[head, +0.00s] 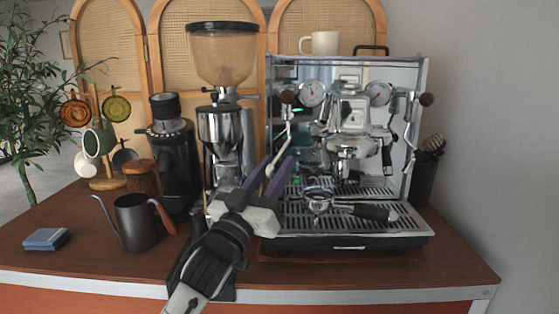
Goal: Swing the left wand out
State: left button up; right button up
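The espresso machine (348,245) stands on the counter with its front towards me. Its left wand (283,146) is a thin metal tube that hangs from below the left knob (287,96) and slants down to the left, with a pale lower part. My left gripper (276,164) is in front of the machine's left side, pointing up and away. Its two purple fingers are apart, and the wand's lower end shows between them. I cannot tell whether either finger touches it. My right gripper is not in view.
A grinder (223,133) stands close left of the machine. A portafilter (370,212) lies on the drip tray (400,222). A grey kettle (136,222) and a blue cloth (46,239) are on the left counter. A cup (325,42) sits on top of the machine.

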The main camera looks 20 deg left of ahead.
pick_arm(q)
jog(key=shift+x, duration=1.1)
grip_shut()
